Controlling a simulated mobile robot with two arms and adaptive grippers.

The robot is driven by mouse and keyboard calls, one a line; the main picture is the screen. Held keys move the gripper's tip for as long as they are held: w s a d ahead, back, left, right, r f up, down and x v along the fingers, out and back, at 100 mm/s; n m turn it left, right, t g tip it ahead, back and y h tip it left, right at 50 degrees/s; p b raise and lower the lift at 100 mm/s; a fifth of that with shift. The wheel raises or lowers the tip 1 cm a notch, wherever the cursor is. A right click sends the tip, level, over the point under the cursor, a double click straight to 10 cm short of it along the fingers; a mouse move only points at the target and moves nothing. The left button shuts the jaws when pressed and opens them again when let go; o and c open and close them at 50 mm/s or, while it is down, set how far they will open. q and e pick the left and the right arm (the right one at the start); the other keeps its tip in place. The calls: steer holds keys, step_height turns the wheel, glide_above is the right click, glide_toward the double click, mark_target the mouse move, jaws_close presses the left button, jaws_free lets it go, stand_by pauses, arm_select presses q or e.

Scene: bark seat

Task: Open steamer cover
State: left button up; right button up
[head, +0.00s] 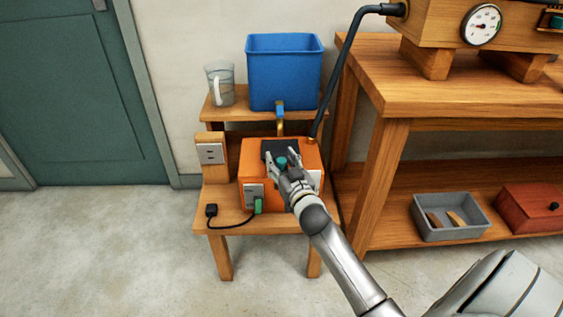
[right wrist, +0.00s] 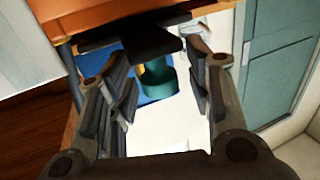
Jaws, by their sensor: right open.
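The steamer (head: 254,176) is an orange box on the low wooden stand. Its cover (head: 275,147) is a dark flat plate on top with a teal knob (head: 281,161). My right gripper (head: 283,159) is over the cover, its open fingers around the knob. In the right wrist view the knob (right wrist: 156,82) sits between the open fingers of my right gripper (right wrist: 160,78), apparently with space on both sides. The dark cover (right wrist: 130,45) and orange steamer (right wrist: 95,17) show above it. The cover lies flat on the box. My left gripper is out of view.
A blue bin (head: 284,75) and a clear mug (head: 220,86) stand on the shelf behind the steamer. A black hose (head: 343,75) runs down to the steamer's right rear. A wooden workbench (head: 385,85) stands close on the right. A plug (head: 211,210) with cord lies front left.

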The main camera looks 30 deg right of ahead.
jaws_close()
steer(key=shift+w+a, duration=0.1)
steer(key=shift+a, duration=0.15)
steer(key=w+a, duration=0.1)
steer(key=a, duration=0.1)
steer(key=w+a+b, duration=0.1)
steer(key=w+a, duration=0.2)
steer(key=a, duration=0.2)
steer(key=shift+w, duration=0.15)
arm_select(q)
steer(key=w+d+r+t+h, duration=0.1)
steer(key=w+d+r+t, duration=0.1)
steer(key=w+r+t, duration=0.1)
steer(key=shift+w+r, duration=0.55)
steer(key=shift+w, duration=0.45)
arm_select(e)
steer(key=shift+w+a, duration=0.15)
steer(key=shift+a, duration=0.05)
jaws_free()
